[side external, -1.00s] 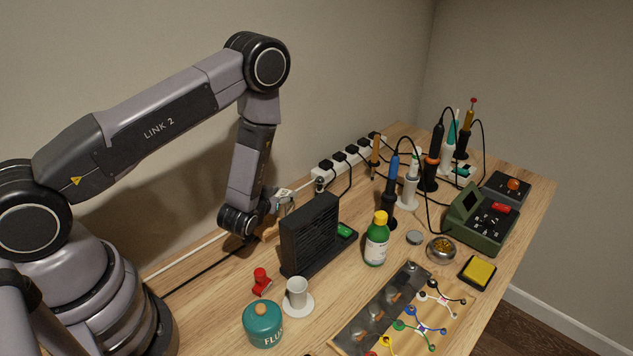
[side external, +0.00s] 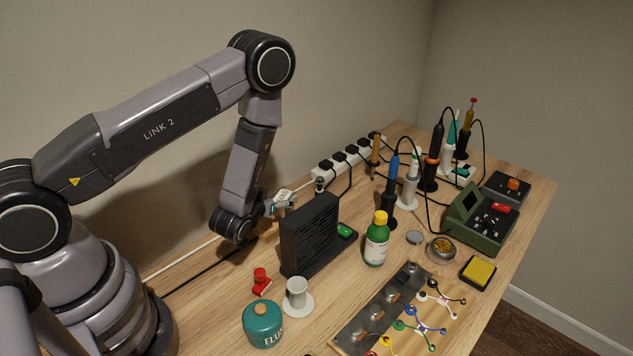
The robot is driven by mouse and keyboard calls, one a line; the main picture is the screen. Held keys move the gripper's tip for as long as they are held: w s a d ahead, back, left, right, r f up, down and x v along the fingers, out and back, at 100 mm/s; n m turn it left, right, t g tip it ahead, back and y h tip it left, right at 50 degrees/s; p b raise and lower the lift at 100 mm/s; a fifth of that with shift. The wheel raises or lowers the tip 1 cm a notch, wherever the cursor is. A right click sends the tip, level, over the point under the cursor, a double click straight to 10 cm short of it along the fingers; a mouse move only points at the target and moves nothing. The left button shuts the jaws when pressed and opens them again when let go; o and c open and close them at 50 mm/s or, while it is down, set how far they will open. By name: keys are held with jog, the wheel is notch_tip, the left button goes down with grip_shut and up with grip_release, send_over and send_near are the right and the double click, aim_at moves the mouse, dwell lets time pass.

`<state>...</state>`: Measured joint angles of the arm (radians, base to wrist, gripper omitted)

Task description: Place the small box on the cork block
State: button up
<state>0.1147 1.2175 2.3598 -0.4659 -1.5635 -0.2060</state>
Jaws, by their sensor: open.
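My gripper (side external: 283,205) is at the back of the bench, close to the wall and partly hidden behind the black fan unit. It is open. A small pale shape shows at its fingers, too small to tell whether it is the small box or part of the gripper. I cannot make out the cork block; the fan unit and my wrist cover the bench around there.
The black slatted fan unit (side external: 309,236) stands right in front of my gripper. A white power strip (side external: 346,163) with plugs and cables lies behind. A green bottle (side external: 376,240), a white cup (side external: 298,291), a teal flux jar (side external: 263,325) and a red item (side external: 261,283) stand nearer.

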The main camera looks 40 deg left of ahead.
jog(key=v, duration=0.4)
jog(key=shift+s, duration=0.1)
jog(key=shift+s+d+r, duration=0.15)
jog(key=shift+r, duration=0.15)
jog(key=w+d+r+g+h, duration=0.1)
jog(key=w+r+h, duration=0.1)
jog(key=r, duration=0.4)
jog(key=w+d+r+g+h, duration=0.1)
jog(key=d+r, duration=0.1)
jog(key=r, duration=0.4)
jog(key=s+d+r+m+g+h, duration=0.1)
jog(key=s+r, duration=0.1)
jog(key=r, duration=0.3)
jog(key=s+d+r+g+h, duration=0.1)
jog(key=s+r+h, duration=0.15)
jog(key=r, duration=0.25)
jog(key=s+a+r+m+g, duration=0.1)
jog(key=s+r, duration=0.2)
jog(key=s, duration=0.4)
jog(key=s+a+r+m+g+y, duration=0.1)
jog(key=s+r, duration=0.2)
jog(key=s, duration=0.4)
jog(key=s+r+m, duration=0.1)
jog(key=s+r, duration=0.2)
jog(key=s, duration=0.4)
jog(key=shift+a+r+m+g, duration=0.3)
jog(key=shift+a+r+g, duration=0.1)
